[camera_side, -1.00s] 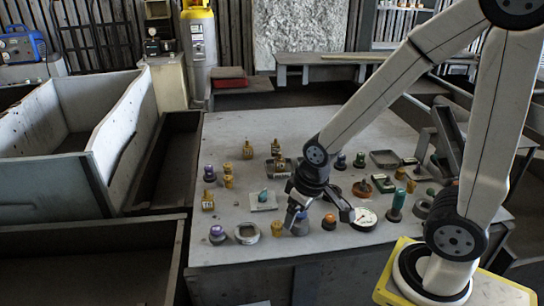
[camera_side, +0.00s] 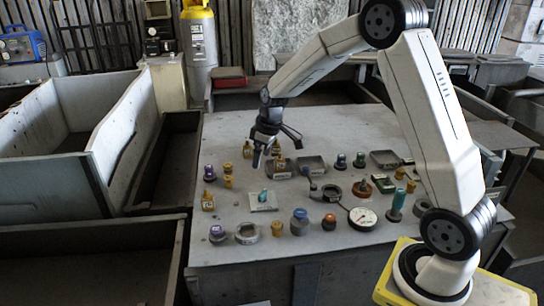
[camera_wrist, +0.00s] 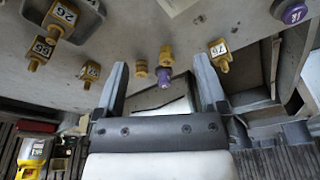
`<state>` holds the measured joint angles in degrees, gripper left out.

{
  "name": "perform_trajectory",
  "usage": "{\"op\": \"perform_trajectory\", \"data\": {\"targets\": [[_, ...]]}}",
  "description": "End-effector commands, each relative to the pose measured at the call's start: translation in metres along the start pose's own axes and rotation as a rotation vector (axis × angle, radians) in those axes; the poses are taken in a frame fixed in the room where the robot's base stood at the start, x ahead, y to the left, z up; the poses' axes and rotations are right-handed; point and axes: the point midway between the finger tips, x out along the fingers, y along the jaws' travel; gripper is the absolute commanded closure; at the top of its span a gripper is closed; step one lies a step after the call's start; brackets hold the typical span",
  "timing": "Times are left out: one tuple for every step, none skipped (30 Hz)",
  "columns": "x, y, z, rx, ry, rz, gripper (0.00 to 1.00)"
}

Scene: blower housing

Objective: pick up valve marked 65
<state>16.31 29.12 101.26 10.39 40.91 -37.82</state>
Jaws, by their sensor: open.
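Several small brass valves with white number tags stand on the grey table. In the wrist view, the valve whose small tag seems to read 65 (camera_wrist: 92,70) is just left of my left finger; the digits are hard to read. Beside it are a valve that looks marked 66 (camera_wrist: 42,47) and one that looks marked 26 (camera_wrist: 65,12). Another tagged valve (camera_wrist: 219,48) lies by my right fingertip. My gripper (camera_wrist: 161,62) is open and empty. In the side view my gripper (camera_side: 277,153) hangs above the back of the table, over the brass valves (camera_side: 247,150).
Yellow fittings (camera_wrist: 165,55) and a purple-capped part (camera_wrist: 164,82) show between my fingers. Dark trays (camera_side: 311,165), a gauge (camera_side: 362,217) and knobs cover the table's middle and right. Bins (camera_side: 60,205) stand left of the table. The table's front strip is mostly bare.

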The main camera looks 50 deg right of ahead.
Motion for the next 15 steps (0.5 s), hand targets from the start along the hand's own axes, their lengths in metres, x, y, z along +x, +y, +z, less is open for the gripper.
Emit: {"op": "perform_trajectory", "data": {"targets": [[0.003, 0.014, -0.006, -0.011, 0.002, -0.006, 0.09], [0.004, 0.021, -0.009, -0.022, 0.004, -0.011, 0.09], [0.005, 0.031, -0.013, -0.035, 0.007, -0.017, 0.09], [0.006, 0.038, -0.016, -0.048, 0.009, -0.022, 0.09], [0.007, 0.045, -0.019, -0.059, 0.012, -0.026, 0.09], [0.009, 0.055, -0.022, -0.073, 0.016, -0.032, 0.09], [0.010, 0.062, -0.025, -0.084, 0.020, -0.037, 0.09], [0.011, 0.069, -0.026, -0.095, 0.023, -0.041, 0.09], [0.013, 0.079, -0.029, -0.111, 0.027, -0.047, 0.09], [0.014, 0.086, -0.030, -0.124, 0.031, -0.052, 0.09], [0.015, 0.093, -0.032, -0.136, 0.037, -0.055, 0.09], [0.017, 0.102, -0.034, -0.152, 0.042, -0.062, 0.09], [0.018, 0.110, -0.035, -0.165, 0.047, -0.065, 0.09], [0.019, 0.117, -0.035, -0.177, 0.052, -0.070, 0.09], [0.021, 0.127, -0.036, -0.194, 0.059, -0.075, 0.09]]}}
